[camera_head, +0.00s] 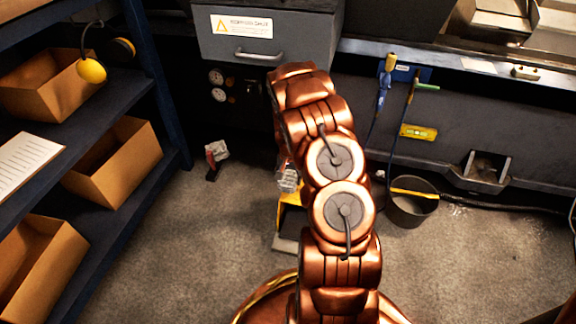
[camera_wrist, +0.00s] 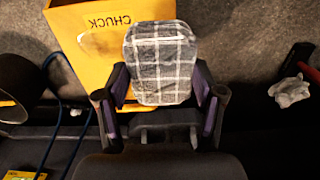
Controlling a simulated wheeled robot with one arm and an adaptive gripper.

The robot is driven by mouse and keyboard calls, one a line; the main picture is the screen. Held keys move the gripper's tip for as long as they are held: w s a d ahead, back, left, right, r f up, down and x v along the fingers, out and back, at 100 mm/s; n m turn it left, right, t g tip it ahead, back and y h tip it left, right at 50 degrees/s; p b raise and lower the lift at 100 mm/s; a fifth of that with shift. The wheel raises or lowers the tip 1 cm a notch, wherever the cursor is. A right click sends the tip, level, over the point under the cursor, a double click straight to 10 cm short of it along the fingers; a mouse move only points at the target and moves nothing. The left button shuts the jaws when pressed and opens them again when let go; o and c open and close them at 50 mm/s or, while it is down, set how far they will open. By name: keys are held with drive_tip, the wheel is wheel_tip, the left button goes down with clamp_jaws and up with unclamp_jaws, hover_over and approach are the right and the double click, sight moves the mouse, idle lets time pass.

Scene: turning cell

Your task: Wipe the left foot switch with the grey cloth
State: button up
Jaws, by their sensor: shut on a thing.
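The grey checked cloth (camera_wrist: 160,65) is gripped between the two fingers of my gripper (camera_wrist: 161,90) in the wrist view. In the head view a small part of the cloth (camera_head: 288,180) shows at the left edge of my copper arm. A yellow foot switch marked CHUCK (camera_wrist: 72,62) lies beneath and beside the cloth, which covers part of it. In the head view the yellow foot switch (camera_head: 291,220) is partly hidden by my arm. I cannot tell whether the cloth touches it. No second foot switch is clearly visible.
A crumpled pale rag (camera_head: 217,150) lies by a red and dark object on the floor, left of my arm. A dark bucket (camera_head: 414,207) stands to the right, by the machine. Shelving with cardboard bins (camera_head: 115,165) stands at the left.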

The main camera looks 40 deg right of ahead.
drive_tip(key=shift+r+p, duration=0.85)
drive_tip(key=shift+r, duration=1.6)
